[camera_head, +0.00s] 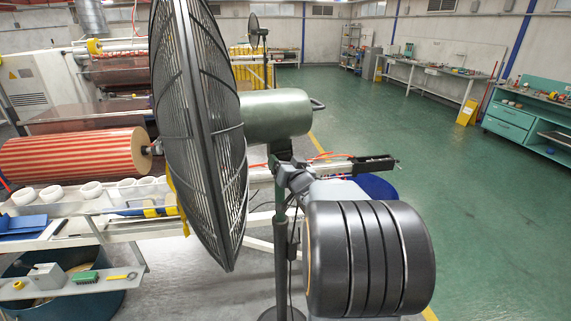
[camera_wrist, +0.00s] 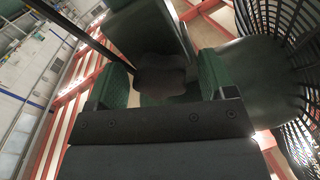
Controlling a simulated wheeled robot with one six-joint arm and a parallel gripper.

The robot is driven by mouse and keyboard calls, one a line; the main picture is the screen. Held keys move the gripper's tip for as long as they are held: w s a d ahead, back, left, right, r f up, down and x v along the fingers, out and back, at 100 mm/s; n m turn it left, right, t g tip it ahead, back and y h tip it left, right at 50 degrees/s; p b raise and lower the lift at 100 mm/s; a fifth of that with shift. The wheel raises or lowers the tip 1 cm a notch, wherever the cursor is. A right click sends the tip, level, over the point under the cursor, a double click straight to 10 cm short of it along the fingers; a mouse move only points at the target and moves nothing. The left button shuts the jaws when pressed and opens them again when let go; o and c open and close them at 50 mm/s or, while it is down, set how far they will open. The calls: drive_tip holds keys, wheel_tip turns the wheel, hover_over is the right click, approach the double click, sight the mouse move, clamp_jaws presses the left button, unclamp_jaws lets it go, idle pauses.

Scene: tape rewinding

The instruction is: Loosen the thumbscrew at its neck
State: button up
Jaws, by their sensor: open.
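The standing fan shows in the head view with its dark wire cage (camera_head: 200,110) turned left and its green motor housing (camera_head: 275,115) behind it. In the wrist view a dark lobed thumbscrew (camera_wrist: 160,75) sits against the fan's green neck (camera_wrist: 150,28). My gripper (camera_wrist: 165,88) is open, with a green-padded finger on either side of the thumbscrew. I cannot tell whether either pad touches it. In the head view my gripper (camera_head: 285,175) is small, beside the neck under the motor housing, and the thumbscrew is not clearly visible.
The fan's cage (camera_wrist: 282,60) and motor housing (camera_wrist: 245,75) lie close on the right in the wrist view; its pole (camera_wrist: 75,28) runs to the upper left. A red-striped roll (camera_head: 75,155) and a white shelf with rings (camera_head: 90,190) stand left. Green floor (camera_head: 400,130) is open at right.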

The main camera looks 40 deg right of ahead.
drive_tip(key=shift+c, duration=0.3)
drive_tip(key=c, duration=0.9)
drive_tip(key=shift+f+b, duration=0.1)
drive_tip(key=shift+b, duration=0.25)
drive_tip(key=shift+f+n+b, duration=0.15)
drive_tip(key=shift+n+b, duration=1)
drive_tip(key=shift+n, duration=0.05)
drive_tip(key=n+b, duration=0.4)
drive_tip(key=n, duration=0.1)
drive_tip(key=shift+d+b, duration=0.15)
drive_tip(key=shift+b, duration=0.15)
drive_tip(key=n+b, duration=0.1)
drive_tip(key=n, duration=0.2)
drive_tip(key=n+b, duration=0.2)
drive_tip(key=shift+s+d+r+n, duration=0.1)
drive_tip(key=shift+r+n, duration=0.1)
drive_tip(key=shift+n, duration=0.2)
drive_tip(key=shift+r+n+b, duration=0.15)
drive_tip(key=shift+n+b, duration=1.1)
drive_tip(key=shift+n, duration=0.95)
